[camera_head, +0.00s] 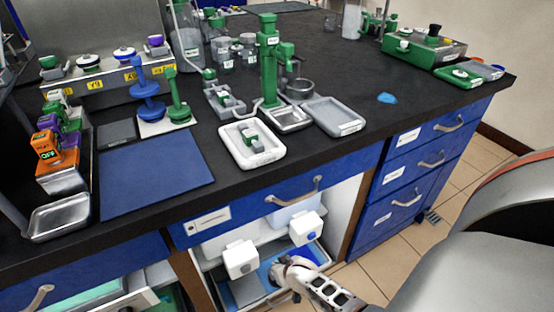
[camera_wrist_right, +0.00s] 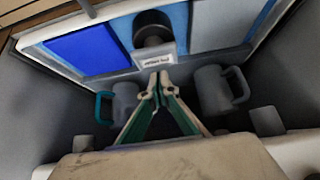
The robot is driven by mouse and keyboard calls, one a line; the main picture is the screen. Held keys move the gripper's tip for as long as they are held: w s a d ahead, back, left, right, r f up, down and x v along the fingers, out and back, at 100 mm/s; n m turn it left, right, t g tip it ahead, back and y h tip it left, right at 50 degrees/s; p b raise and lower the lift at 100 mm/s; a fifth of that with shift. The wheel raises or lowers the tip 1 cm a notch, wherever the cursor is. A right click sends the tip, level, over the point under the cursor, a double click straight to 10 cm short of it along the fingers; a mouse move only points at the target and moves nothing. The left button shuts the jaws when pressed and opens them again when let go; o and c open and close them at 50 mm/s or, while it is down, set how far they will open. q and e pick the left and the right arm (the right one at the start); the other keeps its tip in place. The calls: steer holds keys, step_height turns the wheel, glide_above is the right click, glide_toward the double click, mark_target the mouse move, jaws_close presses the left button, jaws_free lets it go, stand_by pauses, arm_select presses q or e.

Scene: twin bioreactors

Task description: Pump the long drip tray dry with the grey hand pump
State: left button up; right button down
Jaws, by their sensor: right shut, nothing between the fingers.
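My right gripper (camera_head: 287,268) reaches into the open cabinet under the bench. In the wrist view its fingertips (camera_wrist_right: 158,82) are together, with nothing between them. Just beyond them stands a grey block with a dark round top (camera_wrist_right: 152,30) and a label too small to read; it may be the grey hand pump. It stands apart from the fingers or just touches them; I cannot tell which. Around it is a long, light-rimmed tray-like area (camera_wrist_right: 205,28) with blue and pale panels, possibly the long drip tray. I cannot make out any liquid. My left gripper is not in view.
Two grey mug-like vessels with handles, one at left (camera_wrist_right: 124,102) and one at right (camera_wrist_right: 213,90), flank my fingers closely. Two white blocks (camera_head: 240,259) (camera_head: 305,228) hang at the cabinet front. A drawer handle (camera_head: 295,190) juts out above. Floor tiles (camera_head: 362,276) lie to the right.

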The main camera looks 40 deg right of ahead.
steer(key=shift+s+f+b, duration=0.2)
steer(key=shift+f+b, duration=0.2)
steer(key=shift+f, duration=0.25)
steer(key=shift+f+b, duration=0.75)
steer(key=shift+f, duration=0.4)
steer(key=shift+w+r, duration=0.15)
steer(key=shift+w+r+p, duration=0.1)
steer(key=shift+r+p, duration=0.35)
steer(key=shift+r, duration=0.05)
steer(key=shift+r+p, duration=0.95)
steer(key=shift+r, duration=0.25)
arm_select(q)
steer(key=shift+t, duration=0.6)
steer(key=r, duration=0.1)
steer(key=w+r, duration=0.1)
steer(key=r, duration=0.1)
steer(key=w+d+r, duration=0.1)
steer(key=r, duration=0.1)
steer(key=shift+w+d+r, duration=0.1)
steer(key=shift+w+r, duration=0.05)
arm_select(e)
steer(key=shift+f, duration=0.1)
